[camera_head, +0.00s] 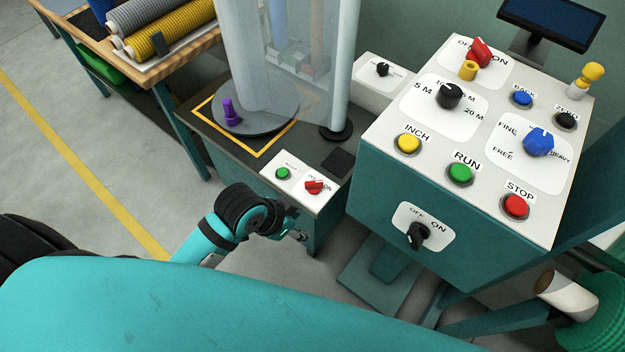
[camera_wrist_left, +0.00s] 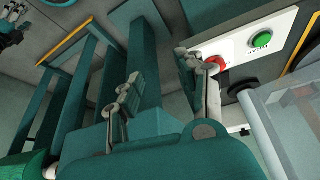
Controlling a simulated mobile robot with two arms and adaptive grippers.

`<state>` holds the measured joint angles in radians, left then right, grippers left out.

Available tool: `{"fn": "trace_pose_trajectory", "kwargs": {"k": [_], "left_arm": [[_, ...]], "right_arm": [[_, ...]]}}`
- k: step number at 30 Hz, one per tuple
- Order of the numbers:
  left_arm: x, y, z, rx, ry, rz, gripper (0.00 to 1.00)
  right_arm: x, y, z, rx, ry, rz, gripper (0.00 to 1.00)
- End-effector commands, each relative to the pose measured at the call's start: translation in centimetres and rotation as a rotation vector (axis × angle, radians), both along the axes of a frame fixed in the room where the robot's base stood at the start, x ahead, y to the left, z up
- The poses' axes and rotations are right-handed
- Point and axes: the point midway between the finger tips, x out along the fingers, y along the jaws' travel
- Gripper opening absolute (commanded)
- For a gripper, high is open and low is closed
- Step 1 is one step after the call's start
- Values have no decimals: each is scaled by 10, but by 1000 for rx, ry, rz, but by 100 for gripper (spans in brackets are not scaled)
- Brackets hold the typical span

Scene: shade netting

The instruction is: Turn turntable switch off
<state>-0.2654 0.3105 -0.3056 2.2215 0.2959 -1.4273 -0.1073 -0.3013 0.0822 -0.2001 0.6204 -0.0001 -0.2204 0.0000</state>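The turntable switch is a red knob (camera_head: 314,187) on a small white panel, beside a green button (camera_head: 283,173). Its grip points towards the ON label; the OFF label is partly covered. My left gripper (camera_head: 298,236) is just below and in front of this panel, mostly hidden behind its own wrist. The left wrist view shows its two fingers (camera_wrist_left: 165,88) apart with nothing between them. There the red knob (camera_wrist_left: 216,62) is just beyond the right-hand finger, which overlaps the panel edge; contact is unclear. A dark jointed part at that view's upper left may be my right gripper.
The grey turntable (camera_head: 262,118) with a purple knob (camera_head: 230,112) and a clear guard stand behind the switch panel. A large control box (camera_head: 450,200) with several buttons and knobs rises to the right. A workbench with rolls (camera_head: 160,35) is at the upper left.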

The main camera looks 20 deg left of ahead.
Motion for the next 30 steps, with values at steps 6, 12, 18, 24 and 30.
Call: {"fn": "trace_pose_trajectory", "kwargs": {"k": [6, 12, 18, 24, 30], "left_arm": [[32, -22, 27, -5, -50, -276, 38], [70, -8, 40, 33, -44, -500, 38], [117, 45, 61, 67, -5, -578, 38], [136, 74, 76, 63, 7, -569, 38], [140, 68, 60, 58, 11, -568, 38]], "right_arm": [[-1, -1, 0, -1, 2, -1, 60], [-1, -1, 0, -1, 2, -1, 60], [0, 0, 0, -1, 1, -1, 60], [0, 1, 0, 1, 0, -2, 60], [0, 3, 0, 3, 0, -2, 60]]}}
